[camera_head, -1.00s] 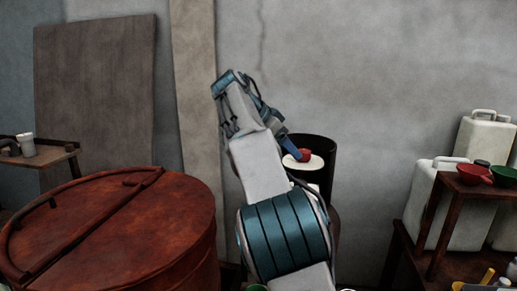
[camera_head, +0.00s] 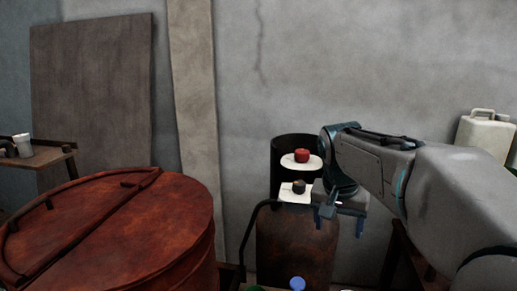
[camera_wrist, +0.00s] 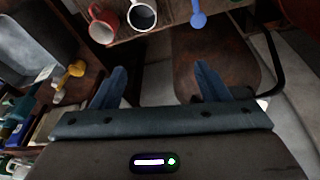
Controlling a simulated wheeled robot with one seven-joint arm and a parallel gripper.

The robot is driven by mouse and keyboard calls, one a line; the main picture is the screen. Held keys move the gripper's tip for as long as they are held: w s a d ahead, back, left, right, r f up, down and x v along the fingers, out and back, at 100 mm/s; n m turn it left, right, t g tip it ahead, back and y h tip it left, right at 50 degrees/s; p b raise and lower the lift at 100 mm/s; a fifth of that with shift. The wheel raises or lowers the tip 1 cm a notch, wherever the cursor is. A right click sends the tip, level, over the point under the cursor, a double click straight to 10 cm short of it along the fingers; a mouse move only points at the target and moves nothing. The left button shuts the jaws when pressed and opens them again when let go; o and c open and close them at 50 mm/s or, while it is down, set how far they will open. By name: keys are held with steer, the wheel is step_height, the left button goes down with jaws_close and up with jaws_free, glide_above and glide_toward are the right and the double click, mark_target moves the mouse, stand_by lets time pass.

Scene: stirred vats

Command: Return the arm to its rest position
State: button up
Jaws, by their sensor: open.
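My arm reaches in from the right side of the head view and bends down at the wrist. My gripper (camera_head: 343,214) points downward in front of a brown rusty panel. In the wrist view my gripper (camera_wrist: 160,85) shows two blue fingers spread wide apart, with nothing between them. The arm hides much of the right side of the head view, including most of what stands there.
A rusty red lidded vat (camera_head: 150,235) fills the lower left. A dark cylinder (camera_head: 285,150) stands behind white discs bearing a red knob (camera_head: 302,155) and a dark knob (camera_head: 298,187). A red mug (camera_wrist: 103,22) and a white jug (camera_head: 484,135) are nearby.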

steer(key=s+a+f+n, duration=0.1)
steer(key=s+f+n, duration=0.1)
steer(key=s+f, duration=0.4)
steer(key=s+a+f+n+y, duration=0.1)
steer(key=s+f, duration=0.4)
steer(key=s, duration=0.6)
steer(key=shift+a+f+n+y, duration=0.2)
steer(key=shift+f+n+y, duration=0.15)
steer(key=shift+n, duration=0.55)
steer(key=shift+s, duration=0.1)
